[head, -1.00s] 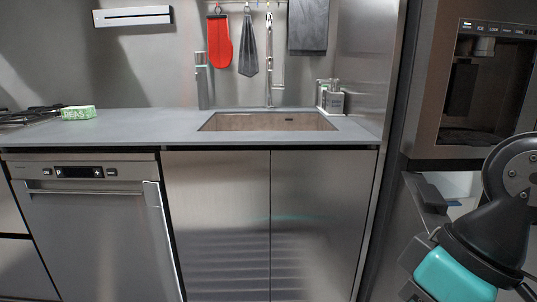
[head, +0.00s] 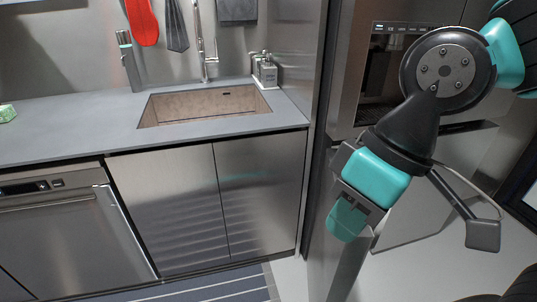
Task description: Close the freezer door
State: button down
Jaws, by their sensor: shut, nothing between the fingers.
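The tall steel appliance (head: 345,75) stands at the right in the head view, with a dark dispenser recess in its upper part. Below the recess a grey panel (head: 420,215) slants outward, apparently the freezer door standing open; my arm hides part of it. My gripper (head: 347,219), with teal parts, hangs in front of the appliance's left side, near the panel's left edge. It is shut and holds nothing. I cannot tell whether it touches the panel.
A counter (head: 60,140) with a sink (head: 200,105) runs along the left, above steel cabinets (head: 210,205) and a dishwasher (head: 75,240). A soap dispenser (head: 266,72) stands by the sink. A striped runner (head: 220,288) and pale floor (head: 288,275) lie in front.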

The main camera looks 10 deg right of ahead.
aim_at(334, 266)
jog(key=u, duration=1.15)
jog(key=i, duration=0.4)
jog(key=z, duration=0.65)
